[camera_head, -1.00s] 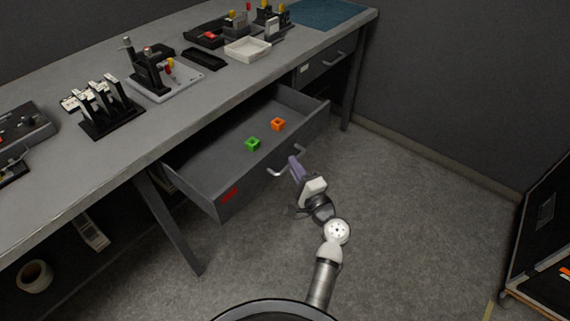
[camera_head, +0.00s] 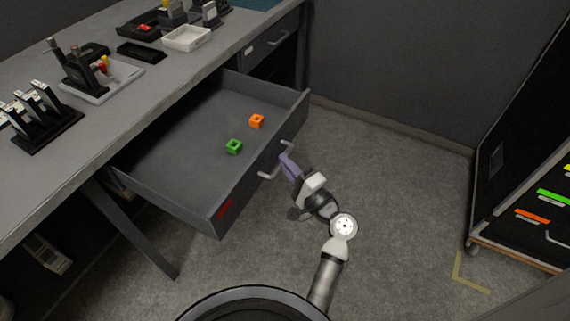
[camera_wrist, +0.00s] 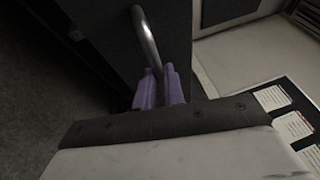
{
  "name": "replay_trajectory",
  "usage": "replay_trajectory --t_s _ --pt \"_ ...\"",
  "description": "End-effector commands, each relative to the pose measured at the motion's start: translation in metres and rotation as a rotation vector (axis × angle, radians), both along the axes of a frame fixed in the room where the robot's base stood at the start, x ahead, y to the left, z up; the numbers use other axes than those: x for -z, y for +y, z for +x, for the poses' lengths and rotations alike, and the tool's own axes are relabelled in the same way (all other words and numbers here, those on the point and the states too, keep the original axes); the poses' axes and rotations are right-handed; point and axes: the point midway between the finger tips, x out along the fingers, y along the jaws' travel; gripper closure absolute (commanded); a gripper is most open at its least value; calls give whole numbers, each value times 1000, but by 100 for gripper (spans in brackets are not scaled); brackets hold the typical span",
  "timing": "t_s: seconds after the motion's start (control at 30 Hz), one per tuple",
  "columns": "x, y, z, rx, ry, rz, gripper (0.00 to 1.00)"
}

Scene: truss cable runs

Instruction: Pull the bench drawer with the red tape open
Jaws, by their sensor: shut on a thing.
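The bench drawer (camera_head: 180,142) with the red tape (camera_head: 224,209) is pulled well out from under the bench top in the head view. A green block (camera_head: 234,146) and an orange block (camera_head: 256,121) lie inside it. My gripper (camera_head: 287,162) is at the drawer's front, at its metal bar handle (camera_head: 268,174). In the wrist view, my purple fingers (camera_wrist: 160,88) are shut on the curved handle (camera_wrist: 147,38), with the dark drawer front behind it. The fingers hide part of the handle.
A second drawer (camera_head: 262,50) at the far end of the bench is closed. The bench top (camera_head: 120,105) carries a white tray (camera_head: 187,38) and several fixtures. A dark cabinet (camera_head: 525,150) stands at right. Grey floor (camera_head: 390,190) between is clear.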

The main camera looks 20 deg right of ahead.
Motion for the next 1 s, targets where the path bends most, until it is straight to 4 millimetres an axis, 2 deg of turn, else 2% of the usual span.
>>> replay_trajectory --t_s 0.07,0.1,0.23,0.53,0.67,0.77,1.0 --pt "-1 -1 0 2 -2 0 100" --pt "-1 -1 0 2 -2 0 85" --pt "-1 -1 0 2 -1 0 68" --pt "0 -1 -1 1 0 0 68" --pt "4 -5 -10 5 2 0 68" --pt "7 -11 -26 5 2 0 68" --pt "17 -32 -77 6 1 -1 68"
